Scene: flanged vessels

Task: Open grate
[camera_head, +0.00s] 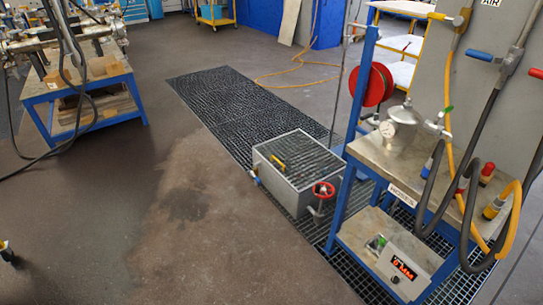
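A grey metal box (283,185) stands on the floor at centre right. A dark barred grate (305,153) covers its top and looks closed and flat. A small yellow bar, perhaps a handle (278,163), lies near the grate's front left side. A red handwheel valve (323,190) is on the box's right front corner, and a small fitting shows at its left corner. A long dark floor grating (225,105) runs beneath and behind the box.
A blue-framed workbench (360,155) with a gauge vessel (402,128) and hoses stands close to the box's right. Another blue bench (85,95) is at upper left. A yellow hose (285,72) lies behind. The floor left of the box is clear.

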